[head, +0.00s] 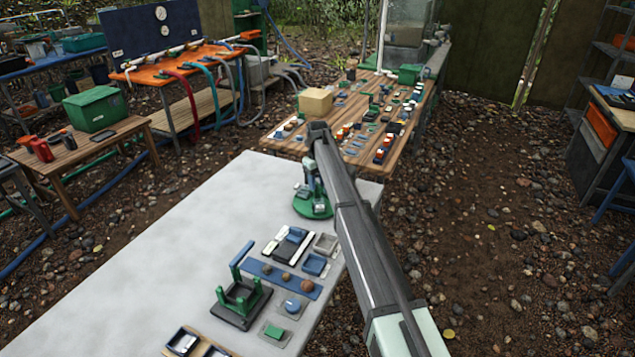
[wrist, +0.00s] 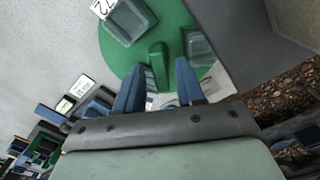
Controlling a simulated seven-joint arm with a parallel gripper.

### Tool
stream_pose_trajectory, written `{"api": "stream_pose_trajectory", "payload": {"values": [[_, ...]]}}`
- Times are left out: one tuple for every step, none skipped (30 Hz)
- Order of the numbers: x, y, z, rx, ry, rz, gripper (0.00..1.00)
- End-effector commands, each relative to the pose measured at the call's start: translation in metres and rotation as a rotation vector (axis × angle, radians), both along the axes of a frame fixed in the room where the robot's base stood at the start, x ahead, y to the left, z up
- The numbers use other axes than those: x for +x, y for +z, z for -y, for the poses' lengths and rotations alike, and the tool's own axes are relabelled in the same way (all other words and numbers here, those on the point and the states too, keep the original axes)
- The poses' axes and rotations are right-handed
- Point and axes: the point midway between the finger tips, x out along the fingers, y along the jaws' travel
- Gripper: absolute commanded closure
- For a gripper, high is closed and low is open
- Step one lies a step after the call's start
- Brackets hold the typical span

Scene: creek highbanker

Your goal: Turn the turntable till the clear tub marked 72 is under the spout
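The green round turntable (wrist: 176,18) fills the top of the wrist view. It also shows in the head view (head: 316,211), partly hidden by my arm. A clear tub (wrist: 124,24) with a white label reading 72 sits at its upper left edge in the wrist view. A second clear tub (wrist: 199,46) sits to the right, its label not visible. An upright green peg (wrist: 157,60) stands between them. My gripper (wrist: 160,68) is open, its blue fingers apart on either side of the peg in the picture; I cannot tell whether they touch it. I cannot make out the spout.
The turntable stands on a pale grey table (head: 180,230) near its far right corner. Small trays (head: 314,264), a blue strip (head: 265,272) and a green stand (head: 242,296) lie nearer on this table. A wooden table (head: 420,110) crowded with small items stands beyond.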

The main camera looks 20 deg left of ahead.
Motion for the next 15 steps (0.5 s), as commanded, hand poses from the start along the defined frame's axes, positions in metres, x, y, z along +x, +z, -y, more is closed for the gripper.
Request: {"api": "stream_pose_trajectory", "payload": {"values": [[0.000, 0.002, 0.000, 0.000, 0.000, 0.000, 0.62], [0.000, 0.003, 0.000, 0.000, 0.000, 0.000, 0.62], [0.000, 0.005, 0.000, 0.000, 0.000, 0.000, 0.62], [0.000, 0.007, 0.000, 0.000, 0.000, 0.000, 0.62], [0.000, 0.009, 0.000, 0.000, 0.000, 0.000, 0.62], [0.000, 0.012, 0.000, 0.000, 0.000, 0.000, 0.62], [0.000, 0.014, 0.000, 0.001, 0.000, 0.001, 0.62], [0.000, 0.017, 0.000, 0.001, 0.000, 0.001, 0.62], [0.000, 0.020, 0.000, 0.001, 0.000, 0.001, 0.62], [0.000, 0.023, 0.000, 0.000, 0.000, 0.001, 0.62], [0.000, 0.025, 0.000, 0.000, 0.000, 0.001, 0.62], [0.000, 0.029, 0.000, 0.000, 0.000, 0.001, 0.62], [0.000, 0.031, 0.000, 0.001, 0.000, 0.001, 0.62], [0.000, 0.034, 0.000, 0.001, 0.000, 0.001, 0.62], [0.000, 0.037, 0.000, 0.000, 0.000, 0.000, 0.62]]}}
